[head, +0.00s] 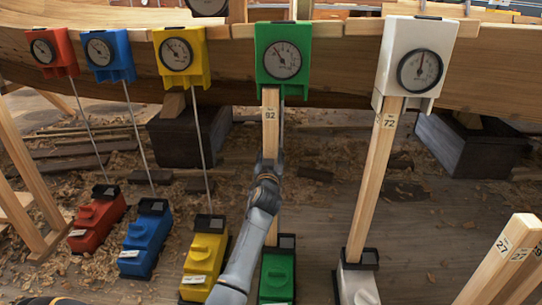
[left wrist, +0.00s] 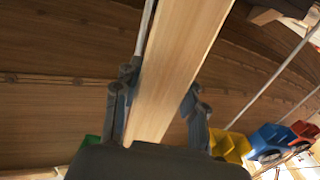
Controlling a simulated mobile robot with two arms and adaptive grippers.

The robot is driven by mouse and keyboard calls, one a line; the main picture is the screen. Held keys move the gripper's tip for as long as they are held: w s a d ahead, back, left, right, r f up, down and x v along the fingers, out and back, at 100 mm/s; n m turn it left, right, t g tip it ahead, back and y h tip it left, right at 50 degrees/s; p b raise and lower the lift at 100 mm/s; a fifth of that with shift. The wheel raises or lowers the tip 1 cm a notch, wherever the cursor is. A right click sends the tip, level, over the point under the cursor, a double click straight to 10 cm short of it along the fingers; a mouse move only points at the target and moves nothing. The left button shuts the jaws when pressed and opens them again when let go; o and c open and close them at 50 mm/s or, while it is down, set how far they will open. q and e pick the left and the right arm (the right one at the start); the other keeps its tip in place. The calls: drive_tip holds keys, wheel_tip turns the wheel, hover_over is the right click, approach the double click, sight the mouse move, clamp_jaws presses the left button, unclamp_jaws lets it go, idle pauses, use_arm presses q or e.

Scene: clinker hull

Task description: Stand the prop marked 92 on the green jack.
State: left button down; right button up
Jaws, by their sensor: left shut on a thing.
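The prop marked 92 (head: 270,125) is a pale wooden post, close to upright below the green gauge block (head: 283,62) on the hull. My left gripper (head: 268,168) is shut on it around mid-length. The left wrist view shows the prop (left wrist: 178,65) between the two fingers of this gripper (left wrist: 160,97). The green jack (head: 277,278) is on the floor beneath, with a dark cup on top. The prop's lower part runs behind my arm toward this cup; I cannot tell whether it rests in it. My right gripper is not in view.
A prop marked 72 (head: 374,185) leans between the white jack (head: 357,285) and the white gauge block (head: 415,65). Red (head: 97,220), blue (head: 146,240) and yellow (head: 203,262) jacks stand left, with thin rods above. Posts marked 27 (head: 505,255) are at lower right.

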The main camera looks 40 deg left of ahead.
use_arm(q)
drive_tip(key=shift+f+b, duration=0.25)
drive_tip(key=shift+b, duration=0.1)
idle(0.4)
drive_tip(key=shift+w, duration=0.15)
idle(0.7)
drive_tip(key=c, duration=0.7)
unclamp_jaws()
drive_tip(key=shift+f, duration=0.1)
drive_tip(key=v, duration=1.2)
